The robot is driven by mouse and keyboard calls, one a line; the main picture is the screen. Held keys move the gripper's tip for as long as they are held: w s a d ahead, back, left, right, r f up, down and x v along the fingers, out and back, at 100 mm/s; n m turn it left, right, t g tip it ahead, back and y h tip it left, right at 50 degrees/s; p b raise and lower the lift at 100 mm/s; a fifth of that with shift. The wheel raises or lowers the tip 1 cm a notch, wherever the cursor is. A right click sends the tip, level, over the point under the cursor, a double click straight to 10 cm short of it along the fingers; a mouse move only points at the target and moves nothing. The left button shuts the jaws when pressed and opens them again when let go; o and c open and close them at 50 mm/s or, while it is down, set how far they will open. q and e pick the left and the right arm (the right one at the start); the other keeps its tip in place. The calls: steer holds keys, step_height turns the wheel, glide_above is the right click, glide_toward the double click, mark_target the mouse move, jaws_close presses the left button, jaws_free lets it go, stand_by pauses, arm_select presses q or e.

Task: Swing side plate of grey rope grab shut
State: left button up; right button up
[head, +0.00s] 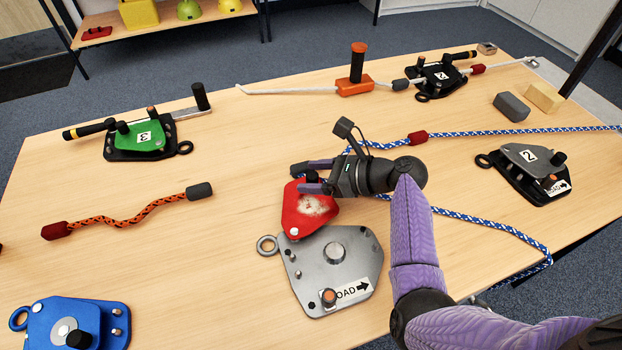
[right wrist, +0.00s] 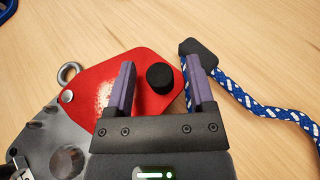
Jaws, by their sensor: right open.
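A grey rope grab (head: 336,262) lies near the front middle of the table, with a "LOAD" arrow label. Its red side plate (head: 311,211), worn pale in the middle, is swung away from the grey body, which lies uncovered. A black knob (right wrist: 159,77) stands on the red plate. My right gripper (head: 297,178) is over the plate. In the right wrist view, its open fingers (right wrist: 160,62) stand on either side of the knob, with visible gaps. My left gripper is not in view.
A blue-and-white rope (right wrist: 262,110) runs close by, its dark end cap (right wrist: 198,50) near my right finger. A blue device (head: 75,325), a green one (head: 145,137) and a grey-plated one marked 2 (head: 528,158) lie around. An orange rope (head: 130,213) is left; bare table lies between.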

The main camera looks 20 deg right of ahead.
steer(key=shift+w+a, duration=0.15)
steer(key=shift+a, duration=0.05)
jaws_close()
stand_by(1.3)
